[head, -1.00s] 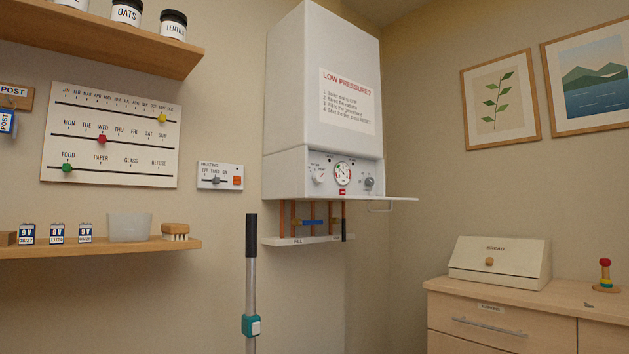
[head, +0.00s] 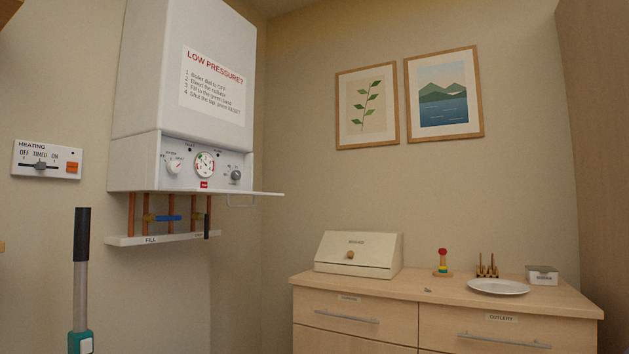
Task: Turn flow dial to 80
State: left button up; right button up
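The white boiler (head: 150,90) hangs on the wall at the left of the head view. Its lower panel carries a white dial (head: 174,166) at the left, a round pressure gauge (head: 204,164) in the middle and a grey dial (head: 236,175) at the right. The dial markings are too small to read, so I cannot tell which one is the flow dial or its setting. Neither of my grippers shows in this view.
Copper pipes with a blue handle (head: 168,218) run beneath, above a shelf (head: 125,240). A dark-handled pole (head: 81,250) stands in front at left. A dresser (head: 370,300) with a bread box (head: 335,262) stands right.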

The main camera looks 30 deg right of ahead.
aim_at(235, 175)
jog(key=z, duration=0.55)
jog(key=i, duration=1.2)
jog(key=u, duration=0.2)
